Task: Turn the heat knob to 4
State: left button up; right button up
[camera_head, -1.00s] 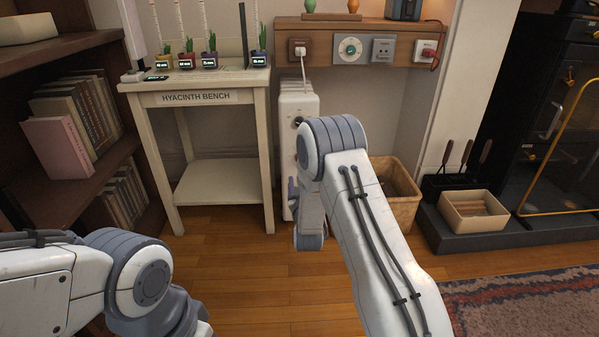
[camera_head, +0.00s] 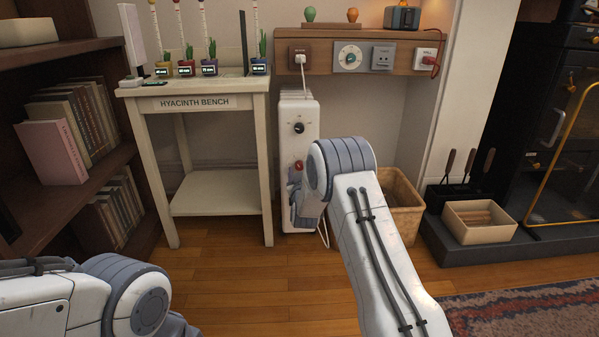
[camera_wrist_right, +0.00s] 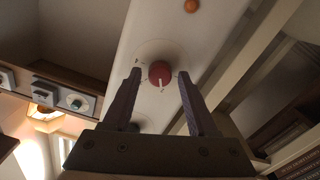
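A narrow white heater (camera_head: 297,107) stands against the wall right of the bench. Its front has a black knob (camera_head: 299,128) above a red knob (camera_head: 299,166). In the right wrist view the red knob (camera_wrist_right: 160,74) has a white pointer line and small dial marks around it, too small to read. My right gripper (camera_wrist_right: 160,80) is open, with one finger on either side of the red knob and visible gaps; I cannot tell any contact. In the head view my right gripper (camera_head: 296,188) is partly hidden by my forearm. My left gripper is out of view; only its arm shows.
The hyacinth bench (camera_head: 200,103) stands close left of the heater. A wicker basket (camera_head: 401,207) is to its right. A shelf with sockets and a dial (camera_head: 349,57) is above. An orange round part (camera_wrist_right: 192,6) shows on the heater. Wooden floor is clear in front.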

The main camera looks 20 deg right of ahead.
grip_shut()
jog(key=shift+m, duration=0.3)
jog(key=m+p, duration=0.2)
jog(key=m, duration=0.2)
jog(key=m+p, duration=0.1)
jog(key=m, duration=0.4)
jog(key=shift+m+p, duration=0.3)
jog(key=shift+m, duration=0.1)
jog(key=m, duration=0.3)
jog(key=shift+m+p, duration=0.3)
jog(key=shift+p, duration=0.1)
jog(key=m, duration=0.3)
jog(key=shift+m+p, duration=0.3)
jog(key=m, duration=0.6)
jog(key=shift+f+p, duration=0.1)
jog(key=shift+p, duration=0.2)
jog(key=shift+m, duration=0.3)
